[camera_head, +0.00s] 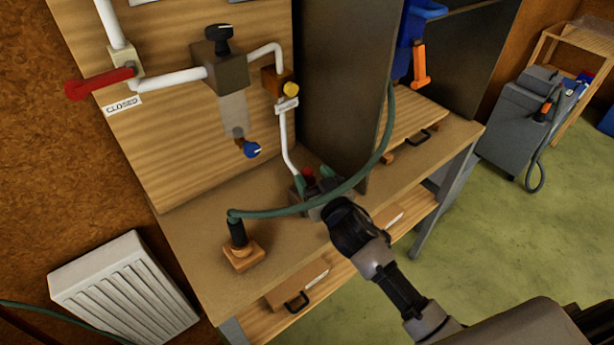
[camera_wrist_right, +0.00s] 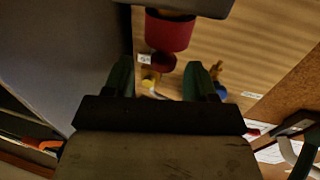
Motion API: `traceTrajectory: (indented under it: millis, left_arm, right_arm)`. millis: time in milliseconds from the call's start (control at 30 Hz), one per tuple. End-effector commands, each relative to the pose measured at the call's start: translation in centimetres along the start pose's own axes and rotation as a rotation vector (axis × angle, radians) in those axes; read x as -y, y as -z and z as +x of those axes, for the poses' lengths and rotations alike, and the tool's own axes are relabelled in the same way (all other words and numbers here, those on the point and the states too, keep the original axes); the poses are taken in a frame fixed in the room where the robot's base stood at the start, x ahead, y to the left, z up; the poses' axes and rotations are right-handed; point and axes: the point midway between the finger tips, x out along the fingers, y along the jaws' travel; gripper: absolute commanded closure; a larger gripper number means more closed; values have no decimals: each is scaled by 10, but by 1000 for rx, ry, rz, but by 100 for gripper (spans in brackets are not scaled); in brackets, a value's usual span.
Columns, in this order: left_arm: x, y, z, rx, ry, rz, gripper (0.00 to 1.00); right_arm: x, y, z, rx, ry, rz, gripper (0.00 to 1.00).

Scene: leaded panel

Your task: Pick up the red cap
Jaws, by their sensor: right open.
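The red cap (camera_head: 309,174) is small in the head view, low in front of the dark upright panel and close to the gripper's fingers. In the right wrist view the red cap (camera_wrist_right: 168,32) is large, with a narrower dark red part below it. My right gripper (camera_head: 312,184) reaches in from the lower right over the bench. It is open: its green fingers (camera_wrist_right: 160,78) stand apart, with the narrower red part between their lines of sight. I cannot tell the depth between cap and fingertips. The cap's far end is cut off by a dark edge. My left gripper is not in view.
A green hose (camera_head: 367,172) arcs over the bench close to my right gripper. It runs to a black handle on a wooden block (camera_head: 243,257). Pipes with a red lever (camera_head: 100,83) are on the wooden board behind. The dark panel (camera_head: 340,80) stands close by.

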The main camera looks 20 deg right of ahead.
Motion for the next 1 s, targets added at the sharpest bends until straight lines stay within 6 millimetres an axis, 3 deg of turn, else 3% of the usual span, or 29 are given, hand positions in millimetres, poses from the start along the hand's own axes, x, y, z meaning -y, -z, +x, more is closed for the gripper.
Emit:
traceTrajectory:
  millis: [300,633,900,1000]
  left_arm:
    - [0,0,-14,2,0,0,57]
    - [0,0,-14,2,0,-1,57]
    - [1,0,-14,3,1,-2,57]
    - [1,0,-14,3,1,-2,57]
  right_arm:
    - [4,3,41,-1,0,1,44]
    - [4,1,46,0,0,1,44]
    - [4,1,46,0,0,1,85]
    - [4,1,46,0,0,1,94]
